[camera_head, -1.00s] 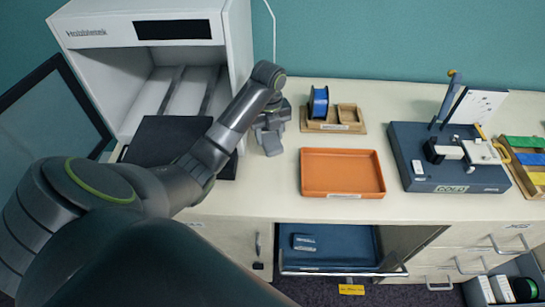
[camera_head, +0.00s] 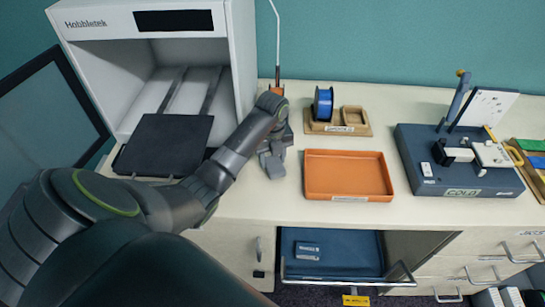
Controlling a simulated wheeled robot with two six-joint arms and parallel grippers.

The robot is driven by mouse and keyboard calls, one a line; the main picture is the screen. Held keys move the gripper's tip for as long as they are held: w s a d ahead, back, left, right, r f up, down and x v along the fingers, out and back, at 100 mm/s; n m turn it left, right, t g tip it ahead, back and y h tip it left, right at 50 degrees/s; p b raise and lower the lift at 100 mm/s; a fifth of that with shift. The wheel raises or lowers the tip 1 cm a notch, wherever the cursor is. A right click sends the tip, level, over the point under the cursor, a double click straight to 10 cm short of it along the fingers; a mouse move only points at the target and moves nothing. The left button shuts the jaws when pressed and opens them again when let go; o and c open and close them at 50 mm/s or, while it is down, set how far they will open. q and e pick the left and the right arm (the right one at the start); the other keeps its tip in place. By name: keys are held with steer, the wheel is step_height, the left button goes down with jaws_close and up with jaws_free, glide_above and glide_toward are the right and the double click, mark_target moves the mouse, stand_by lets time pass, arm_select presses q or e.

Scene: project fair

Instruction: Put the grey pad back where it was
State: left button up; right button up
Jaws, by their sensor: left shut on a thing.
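My left gripper (camera_head: 272,158) is over the counter, between the white printer and the orange tray. It is shut on a small grey thing at its fingertips, which looks like the grey pad. The fingers hide most of it, and its outline is hard to tell from theirs. I cannot tell whether it touches the counter. My right gripper is not in view.
A white printer (camera_head: 240,60) with its door open and a black plate (camera_head: 165,145) stands at left. An orange tray (camera_head: 348,197), a wooden spool stand (camera_head: 350,130) and a blue fixture (camera_head: 420,155) are on the counter. A drawer (camera_head: 350,262) below is open.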

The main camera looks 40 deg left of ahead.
mark_target(273, 159)
arm_select(q)
steer(key=shift+f, duration=0.1)
steer(key=o, duration=0.9)
steer(key=shift+o, duration=0.2)
step_height(273, 159, up, 5)
steer(key=shift+w+f, duration=0.1)
step_height(273, 159, up, 7)
steer(key=p, duration=0.7)
steer(key=shift+r, duration=0.2)
